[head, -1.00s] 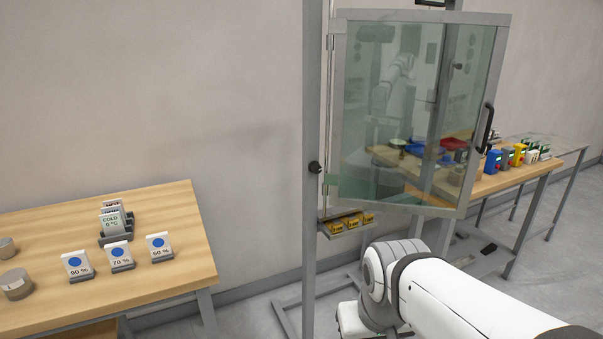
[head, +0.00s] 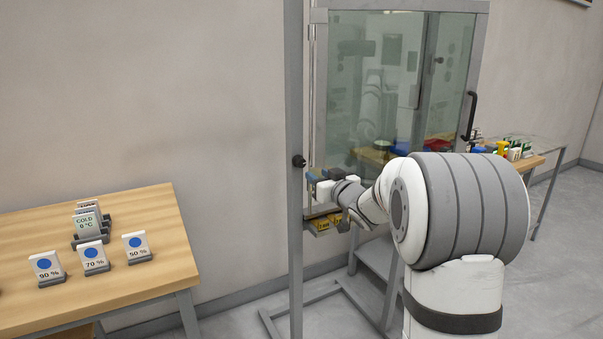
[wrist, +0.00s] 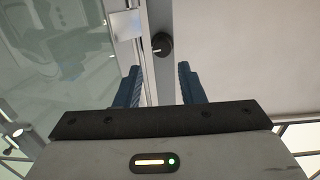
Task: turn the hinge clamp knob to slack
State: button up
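The hinge clamp knob (head: 299,161) is a small round black knob on the grey upright post (head: 295,245), at the hinge side of the glass door (head: 375,75). In the wrist view the knob (wrist: 162,43) shows a pale mark on its face and lies beyond the fingertips, between their lines. My gripper (wrist: 158,85) is open, with its two blue fingers apart and nothing between them but the view of the post. In the head view my gripper (head: 313,179) is just right of the post and slightly below the knob, apart from it.
A tray with yellow boxes (head: 325,224) sits low by the post, just under my gripper. A wooden table (head: 150,210) with percentage cards (head: 94,258) stands at the left.

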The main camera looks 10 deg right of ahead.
aim_at(301, 165)
jog(key=p+x, duration=0.1)
jog(key=x, duration=0.7)
jog(key=shift+a+r, duration=0.1)
jog(key=shift+a, duration=0.1)
jog(key=shift+c, duration=0.6)
jog(key=c, duration=0.6)
jog(key=shift+a, duration=0.15)
jog(key=shift+n+y, duration=0.3)
